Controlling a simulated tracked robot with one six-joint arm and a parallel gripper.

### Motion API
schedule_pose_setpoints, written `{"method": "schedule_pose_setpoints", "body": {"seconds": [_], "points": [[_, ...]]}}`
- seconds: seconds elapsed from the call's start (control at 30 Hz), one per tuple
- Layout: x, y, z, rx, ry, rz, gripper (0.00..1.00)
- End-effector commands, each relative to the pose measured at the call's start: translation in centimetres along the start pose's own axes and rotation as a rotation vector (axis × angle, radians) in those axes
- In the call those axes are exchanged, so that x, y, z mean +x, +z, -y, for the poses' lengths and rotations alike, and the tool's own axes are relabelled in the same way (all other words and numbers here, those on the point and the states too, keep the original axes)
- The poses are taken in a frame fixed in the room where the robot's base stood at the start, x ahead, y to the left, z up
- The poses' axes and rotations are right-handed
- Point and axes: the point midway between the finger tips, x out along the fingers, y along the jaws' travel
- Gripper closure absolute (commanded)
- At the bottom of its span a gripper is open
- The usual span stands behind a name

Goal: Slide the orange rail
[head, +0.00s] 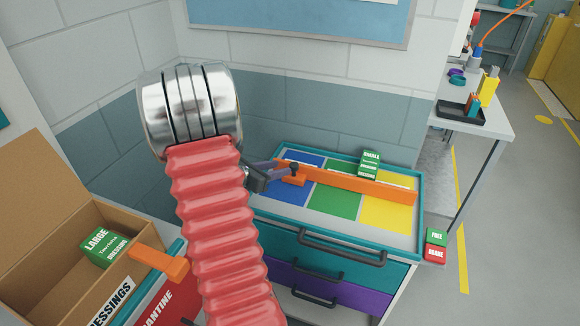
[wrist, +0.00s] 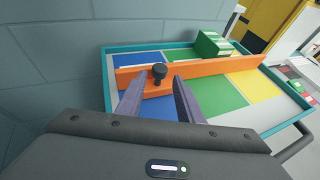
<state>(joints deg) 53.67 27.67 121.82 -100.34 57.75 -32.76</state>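The orange rail (head: 360,184) lies lengthwise across the teal-rimmed cabinet top, over blue, green and yellow panels. In the wrist view the rail (wrist: 212,70) runs from left to upper right. A black knob (wrist: 159,72) stands on an orange block at the rail's left part. My gripper (wrist: 158,88) is open, with its two purple-grey fingers apart on either side of the block, just short of the knob. In the head view my gripper (head: 280,167) is at the rail's left end. Whether a finger touches the block I cannot tell.
A green SMALL dressing box (head: 370,164) stands just behind the rail. An open cardboard box (head: 60,262) with a green LARGE dressing box (head: 101,247) is at left. Green and red blocks (head: 436,246) sit right of the cabinet. A wall rises behind it.

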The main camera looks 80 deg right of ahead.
Motion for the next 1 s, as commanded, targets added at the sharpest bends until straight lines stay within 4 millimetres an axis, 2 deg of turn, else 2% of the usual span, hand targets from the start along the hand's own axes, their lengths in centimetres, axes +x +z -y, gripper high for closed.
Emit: {"method": "schedule_pose_setpoints", "body": {"seconds": [0.2,0.43,0.83,1.0], "points": [[3.5,0.0,0.1,0.001,-0.003,0.0,0.67],[6.2,0.0,0.0,0.0,-0.001,0.0,0.67],[6.8,0.0,0.0,0.0,0.0,0.0,0.67],[6.8,0.0,0.0,0.0,0.001,0.0,0.79]]}}
